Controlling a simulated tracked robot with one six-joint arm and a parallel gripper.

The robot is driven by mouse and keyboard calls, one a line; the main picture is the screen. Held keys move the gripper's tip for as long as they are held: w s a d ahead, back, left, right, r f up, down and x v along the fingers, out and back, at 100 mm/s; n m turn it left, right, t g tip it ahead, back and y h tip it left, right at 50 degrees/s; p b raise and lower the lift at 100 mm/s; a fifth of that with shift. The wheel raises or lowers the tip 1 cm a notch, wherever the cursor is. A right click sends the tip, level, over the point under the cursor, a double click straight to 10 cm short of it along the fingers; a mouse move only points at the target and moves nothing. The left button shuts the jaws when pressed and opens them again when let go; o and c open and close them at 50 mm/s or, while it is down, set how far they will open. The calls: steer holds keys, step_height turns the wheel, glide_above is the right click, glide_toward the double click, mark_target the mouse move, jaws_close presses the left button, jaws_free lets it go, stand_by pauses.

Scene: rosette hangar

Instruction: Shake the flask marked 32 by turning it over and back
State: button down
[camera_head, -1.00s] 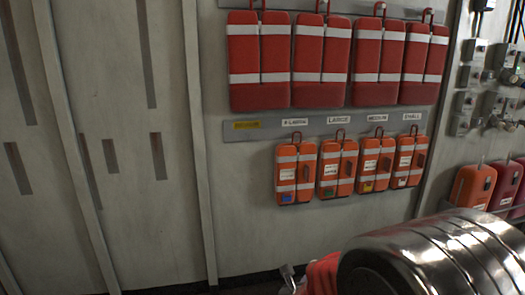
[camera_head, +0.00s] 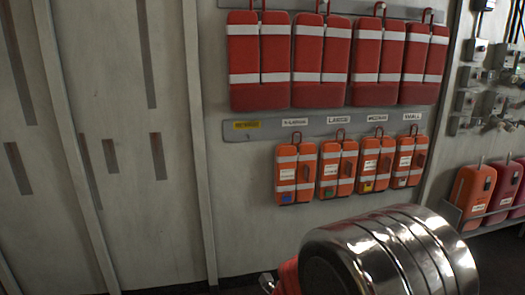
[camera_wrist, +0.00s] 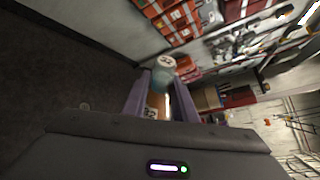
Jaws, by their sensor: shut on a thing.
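In the wrist view, my gripper (camera_wrist: 162,84) is shut on the flask (camera_wrist: 161,77), which sits between its two purple fingers. The flask has a pale bluish part and a round white end with a dark 32 on it. A second label, also reading 32, shows lower down on an orange-brown part. The gripper body hides the lower part of the flask. The room appears rolled to one side in this view, with the floor at the left. I cannot tell the flask's exact tilt. The flask and the gripper's fingers are not visible in the head view.
Red bags (camera_head: 260,92) hang in a row on the wall, with smaller orange bags (camera_head: 295,190) under labels below them. Orange and dark red cases (camera_head: 473,196) stand on a shelf at the right. Dark open floor (camera_wrist: 60,75) shows in the wrist view.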

steer(key=shift+n, duration=0.6)
steer(key=n+t+h, duration=0.1)
steer(key=n+h, duration=0.1)
steer(key=n, duration=0.2)
steer(key=shift+n+h, duration=0.3)
steer(key=shift+n, duration=0.1)
steer(key=n+t, duration=0.1)
steer(key=n, duration=0.2)
steer(key=n+t, duration=0.1)
steer(key=n, duration=0.1)
steer(key=shift+n+h, duration=0.4)
steer(key=shift+m, duration=0.3)
